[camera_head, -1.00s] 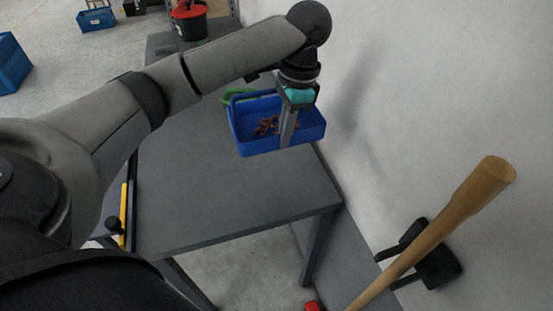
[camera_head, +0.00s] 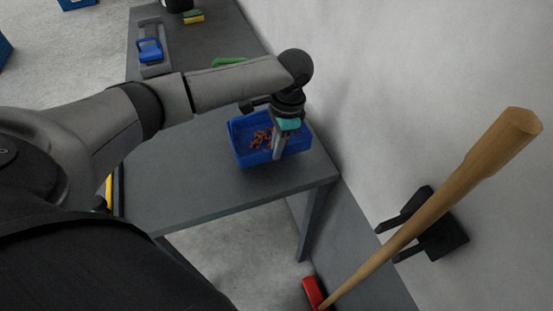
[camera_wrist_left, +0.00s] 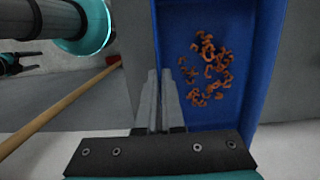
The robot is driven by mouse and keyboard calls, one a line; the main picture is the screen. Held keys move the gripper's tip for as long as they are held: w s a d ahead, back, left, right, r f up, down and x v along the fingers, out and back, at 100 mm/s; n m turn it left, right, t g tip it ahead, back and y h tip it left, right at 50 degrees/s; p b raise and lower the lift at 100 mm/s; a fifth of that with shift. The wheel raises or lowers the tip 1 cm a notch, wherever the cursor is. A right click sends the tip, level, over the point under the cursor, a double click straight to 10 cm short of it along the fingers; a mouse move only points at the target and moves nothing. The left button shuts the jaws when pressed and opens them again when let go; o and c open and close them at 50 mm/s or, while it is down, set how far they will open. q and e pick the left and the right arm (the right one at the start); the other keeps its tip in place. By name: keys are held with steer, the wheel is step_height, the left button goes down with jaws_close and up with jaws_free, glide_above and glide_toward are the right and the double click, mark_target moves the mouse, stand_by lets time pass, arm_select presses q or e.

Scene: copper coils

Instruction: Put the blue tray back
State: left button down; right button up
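My left gripper (camera_head: 279,152) points down at the tray's near right part. In the left wrist view its two fingers (camera_wrist_left: 160,100) are close together, gripping the tray's side wall (camera_wrist_left: 157,35). The coils (camera_wrist_left: 210,68) lie on the tray floor there. A small dark and teal part at that view's left edge may be my right gripper; its fingers are unclear.
The grey table (camera_head: 180,190) is clear in front of the tray. A green object (camera_head: 229,61) lies behind it, partly hidden by my arm. A blue item (camera_head: 150,50) lies farther back. A wooden handle (camera_head: 440,205) hangs at the wall on the right, near a black bracket (camera_head: 440,240).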

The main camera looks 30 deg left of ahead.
arm_select(q)
step_height(320, 180, down, 4)
steer(key=shift+r+b, duration=0.15)
steer(key=shift+b, duration=0.3)
steer(key=shift+f, duration=0.25)
steer(key=shift+f, duration=0.1)
steer(key=c, duration=1.1)
jaws_free()
steer(key=shift+o, duration=0.2)
steer(key=r, duration=0.4)
steer(key=w+r+p, duration=0.1)
steer(key=r, duration=0.3)
steer(key=d+r+p, duration=0.1)
steer(key=r, duration=0.3)
steer(key=shift+w+d+r, duration=0.1)
steer(key=shift+w, duration=0.1)
